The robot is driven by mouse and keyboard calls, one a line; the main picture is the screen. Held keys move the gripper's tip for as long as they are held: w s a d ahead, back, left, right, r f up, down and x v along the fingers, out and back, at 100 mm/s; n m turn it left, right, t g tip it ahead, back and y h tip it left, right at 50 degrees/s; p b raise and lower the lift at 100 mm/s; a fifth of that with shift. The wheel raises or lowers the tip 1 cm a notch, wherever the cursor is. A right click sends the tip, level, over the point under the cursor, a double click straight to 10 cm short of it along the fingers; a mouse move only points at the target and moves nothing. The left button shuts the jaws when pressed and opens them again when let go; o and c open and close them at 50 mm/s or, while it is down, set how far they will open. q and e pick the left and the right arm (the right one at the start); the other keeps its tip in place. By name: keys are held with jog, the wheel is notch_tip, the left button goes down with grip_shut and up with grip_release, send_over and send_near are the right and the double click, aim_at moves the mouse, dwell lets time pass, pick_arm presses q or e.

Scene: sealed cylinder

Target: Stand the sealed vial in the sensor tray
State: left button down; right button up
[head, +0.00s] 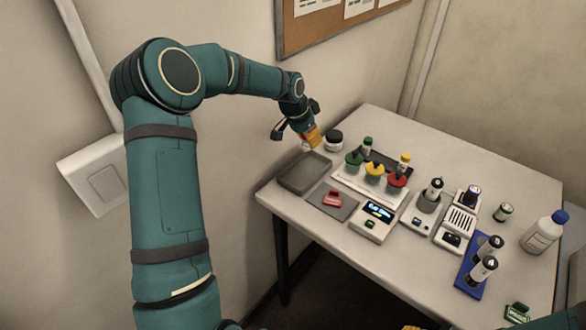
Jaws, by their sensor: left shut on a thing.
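My left gripper (302,128) is above the back left corner of the table, its fingers pointing down. It is shut on a small orange and white thing (313,137), partly hidden by the fingers; I cannot tell for sure that it is the sealed vial. Just below it lies an empty shallow grey tray (290,184), which may be the sensor tray. The held thing appears above the tray's back edge, apart from it.
A dark-lidded jar (334,140) stands close right of the gripper. Green (354,159), yellow (375,170) and red (397,181) pieces stand on a white rack. A red item (332,198), a scale (374,222), a blue vial rack (466,279) and a white bottle (543,233) are further right.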

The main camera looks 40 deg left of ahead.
pick_arm(q)
notch_tip(320, 180, down, 10)
jog(key=shift+r+b, duration=0.1)
jog(key=shift+b, duration=0.3)
jog(key=shift+s, duration=0.1)
jog(key=shift+f, duration=0.2)
jog(key=c, duration=0.8)
grip_release()
jog(key=shift+r, duration=0.15)
jog(key=shift+r, duration=0.3)
jog(key=p+v, duration=0.1)
jog(key=v, duration=1)
jog(key=shift+r, duration=0.3)
